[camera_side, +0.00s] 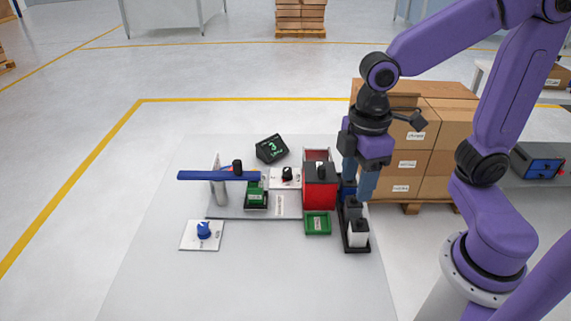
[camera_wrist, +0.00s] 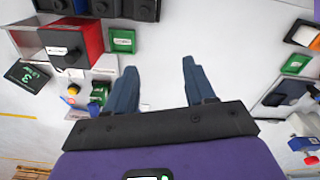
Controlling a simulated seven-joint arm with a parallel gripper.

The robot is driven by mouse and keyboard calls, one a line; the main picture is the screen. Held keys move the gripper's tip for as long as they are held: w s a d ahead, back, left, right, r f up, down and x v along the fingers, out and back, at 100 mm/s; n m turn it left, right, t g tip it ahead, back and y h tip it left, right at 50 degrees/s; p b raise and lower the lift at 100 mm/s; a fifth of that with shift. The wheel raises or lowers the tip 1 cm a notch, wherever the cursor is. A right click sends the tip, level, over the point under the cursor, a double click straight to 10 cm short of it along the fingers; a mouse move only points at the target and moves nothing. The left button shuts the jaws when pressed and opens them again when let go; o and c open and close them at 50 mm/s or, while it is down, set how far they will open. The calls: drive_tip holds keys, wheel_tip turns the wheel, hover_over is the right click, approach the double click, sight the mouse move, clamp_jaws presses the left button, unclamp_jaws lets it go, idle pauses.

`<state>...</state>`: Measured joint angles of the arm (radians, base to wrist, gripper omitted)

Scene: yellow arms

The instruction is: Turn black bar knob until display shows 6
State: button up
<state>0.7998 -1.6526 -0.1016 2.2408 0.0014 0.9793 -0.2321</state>
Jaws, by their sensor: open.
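The display (camera_side: 272,149) is a small dark tilted box with a green digit that reads 3. It also shows at the left of the wrist view (camera_wrist: 27,76). The black bar knob (camera_side: 287,174) sits on a small white plate, in front of the display and left of the red box. I cannot make the knob out clearly in the wrist view. My gripper (camera_side: 358,188) is open and empty, pointing down right of the red box, near the black rack. In the wrist view its two blue fingers (camera_wrist: 159,68) are apart with only pale surface between them.
The red box (camera_side: 320,194) stands between knob and gripper. A green tray (camera_side: 318,224) and black rack (camera_side: 356,247) with blocks are in front. A blue bar (camera_side: 218,175) stands raised at left. A blue knob (camera_side: 204,230) sits on a white plate. The mat's front is clear.

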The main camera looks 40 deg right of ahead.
drive_tip(key=w, duration=1.1)
approach(287, 169)
wheel_tip(287, 169, down, 9)
drive_tip(key=shift+f, duration=0.1)
clamp_jaws()
